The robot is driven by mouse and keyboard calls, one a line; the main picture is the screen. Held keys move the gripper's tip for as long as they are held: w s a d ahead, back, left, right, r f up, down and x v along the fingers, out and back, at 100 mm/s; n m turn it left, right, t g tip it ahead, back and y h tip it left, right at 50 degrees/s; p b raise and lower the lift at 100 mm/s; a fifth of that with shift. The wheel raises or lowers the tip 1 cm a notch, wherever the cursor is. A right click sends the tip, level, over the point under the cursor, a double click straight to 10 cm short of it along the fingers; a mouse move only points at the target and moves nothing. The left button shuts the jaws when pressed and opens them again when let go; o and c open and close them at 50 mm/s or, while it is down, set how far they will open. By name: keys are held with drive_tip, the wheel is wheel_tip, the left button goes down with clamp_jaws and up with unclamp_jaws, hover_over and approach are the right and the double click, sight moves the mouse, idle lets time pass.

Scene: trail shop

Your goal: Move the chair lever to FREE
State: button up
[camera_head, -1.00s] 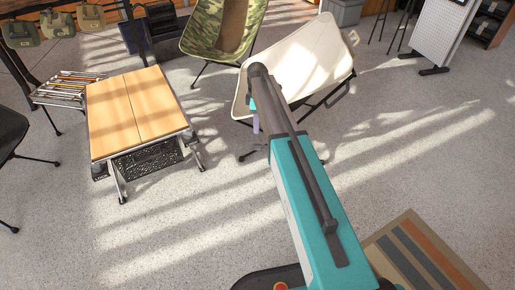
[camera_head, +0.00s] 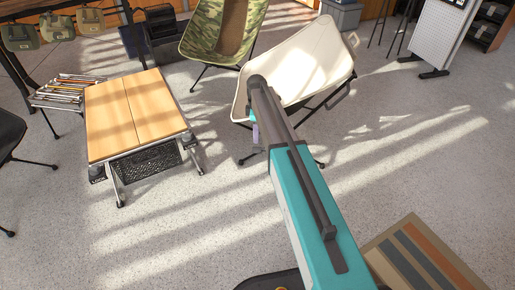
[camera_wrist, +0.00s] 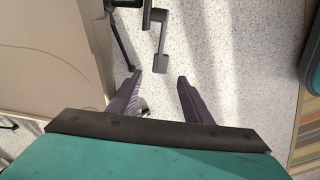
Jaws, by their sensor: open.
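The cream folding chair (camera_head: 300,62) stands beyond my arm in the head view, and its pale fabric fills the left of the wrist view (camera_wrist: 50,55). A grey lever with a paddle end (camera_wrist: 160,62) sticks out beside the chair, just ahead of my fingertips. It appears as a grey bar at the chair's right side in the head view (camera_head: 338,97). My gripper (camera_wrist: 160,80) is open and empty, its two purple fingers apart with the paddle beyond the gap, seemingly not touching. In the head view my arm partly hides the gripper (camera_head: 255,132). No FREE marking is readable.
A wood-topped table (camera_head: 135,112) stands to the left, and a camouflage chair (camera_head: 222,35) is behind the cream one. A striped rug (camera_head: 425,255) lies at lower right. Speckled floor is clear to the right. Dark chair legs lie near the fingers.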

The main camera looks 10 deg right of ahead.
sight(257, 148)
wheel_tip(257, 148, down, 9)
drive_tip(key=b, duration=0.3)
drive_tip(key=shift+c, duration=0.4)
drive_tip(key=c, duration=0.8)
